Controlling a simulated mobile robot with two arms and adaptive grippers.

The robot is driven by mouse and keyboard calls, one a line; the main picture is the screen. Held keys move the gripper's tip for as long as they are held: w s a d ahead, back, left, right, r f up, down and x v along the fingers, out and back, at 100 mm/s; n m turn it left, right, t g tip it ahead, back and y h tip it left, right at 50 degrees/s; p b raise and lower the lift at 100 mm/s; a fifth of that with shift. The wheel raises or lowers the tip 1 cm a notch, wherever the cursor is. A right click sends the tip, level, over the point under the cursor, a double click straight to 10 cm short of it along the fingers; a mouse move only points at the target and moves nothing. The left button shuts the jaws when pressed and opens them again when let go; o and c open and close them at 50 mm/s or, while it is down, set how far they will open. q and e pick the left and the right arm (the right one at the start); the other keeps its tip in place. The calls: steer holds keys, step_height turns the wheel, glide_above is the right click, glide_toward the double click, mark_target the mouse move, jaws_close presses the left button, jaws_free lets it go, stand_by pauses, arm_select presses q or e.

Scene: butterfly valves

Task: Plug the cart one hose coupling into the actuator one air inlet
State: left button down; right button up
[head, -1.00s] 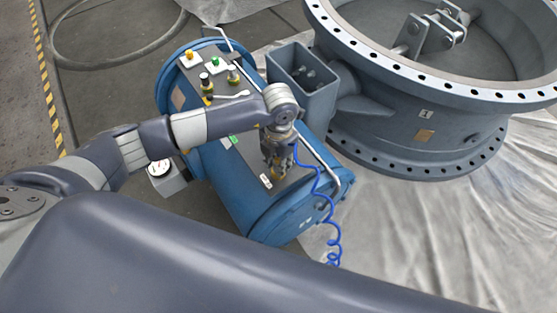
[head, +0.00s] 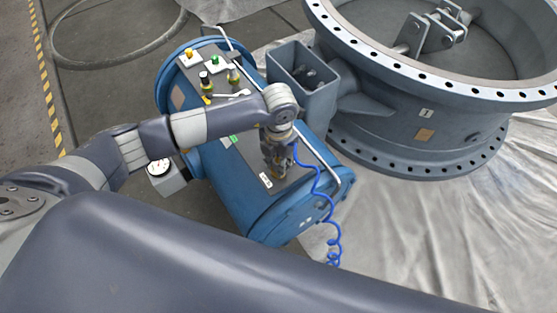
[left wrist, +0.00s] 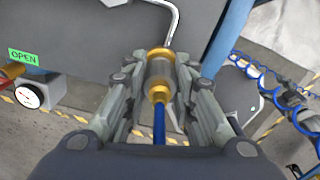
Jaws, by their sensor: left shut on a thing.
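My right gripper is not in view.
The large flanged valve (head: 425,125), marked 1, stands at the right on a pale sheet. A grey hose loop (head: 115,62) lies behind.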

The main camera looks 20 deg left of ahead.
arm_select(q)
steer(key=shift+f, duration=0.2)
steer(key=c, duration=0.8)
jaws_free()
steer(key=shift+o, duration=0.2)
steer(key=shift+r, duration=0.15)
steer(key=shift+r+p, duration=2.6)
steer(key=shift+r, duration=1.05)
